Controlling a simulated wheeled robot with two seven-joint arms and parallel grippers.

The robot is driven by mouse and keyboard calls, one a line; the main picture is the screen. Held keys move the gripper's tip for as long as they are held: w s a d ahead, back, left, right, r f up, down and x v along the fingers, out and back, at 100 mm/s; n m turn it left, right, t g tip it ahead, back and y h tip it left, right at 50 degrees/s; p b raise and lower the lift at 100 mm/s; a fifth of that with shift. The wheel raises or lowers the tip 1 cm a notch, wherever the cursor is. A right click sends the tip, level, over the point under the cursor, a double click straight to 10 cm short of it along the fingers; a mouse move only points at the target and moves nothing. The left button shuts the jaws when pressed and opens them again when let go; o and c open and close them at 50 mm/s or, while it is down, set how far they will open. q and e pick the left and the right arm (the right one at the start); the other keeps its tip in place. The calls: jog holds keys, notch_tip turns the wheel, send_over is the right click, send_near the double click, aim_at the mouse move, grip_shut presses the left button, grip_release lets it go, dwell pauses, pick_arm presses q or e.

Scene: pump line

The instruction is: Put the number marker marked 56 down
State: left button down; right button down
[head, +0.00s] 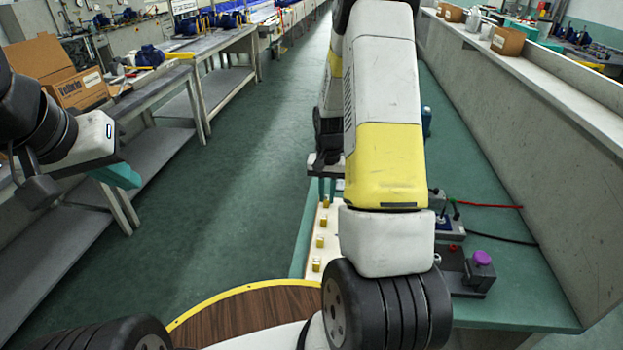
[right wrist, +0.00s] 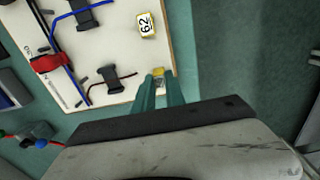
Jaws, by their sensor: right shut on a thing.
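My right gripper (right wrist: 157,92) is shut on a small yellow number marker (right wrist: 158,72) at the edge of a cream board (right wrist: 185,50). Its number is too small to read, and I cannot tell whether it touches the board. In the head view the right gripper (head: 327,188) is over the far part of the board (head: 309,251), partly hidden by my arm. Another yellow marker reading 62 (right wrist: 146,25) is on the board. My left gripper (head: 118,175) hangs off to the left, away from the board; its fingertips are unclear.
Several yellow markers line the board's left side in the head view. The board bears wires and black connectors (right wrist: 110,80). A device with a purple knob (head: 481,259) stands on the green bench (head: 500,230). A grey wall (head: 530,130) bounds the bench on the right.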

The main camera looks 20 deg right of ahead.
jog(key=c, duration=1.4)
grip_release()
jog(key=shift+f, duration=0.1)
notch_tip(320, 180, up, 12)
notch_tip(320, 180, up, 9)
jog(key=n+t, duration=0.1)
jog(key=t, duration=0.1)
send_over(327, 198)
jog(key=s+a, duration=0.4)
jog(key=s+a+r+n+t, duration=0.1)
jog(key=s+a+r, duration=0.1)
jog(key=s, duration=0.3)
jog(key=s+a+r+n+t+y, duration=0.1)
jog(key=s+a+r+n, duration=0.1)
jog(key=s, duration=0.4)
jog(key=s+a+r+n+t+y, duration=0.1)
jog(key=s+a+r+t, duration=0.1)
jog(key=s+a+r, duration=0.2)
jog(key=shift+s+r+n, duration=0.4)
jog(key=shift+s+r, duration=0.7)
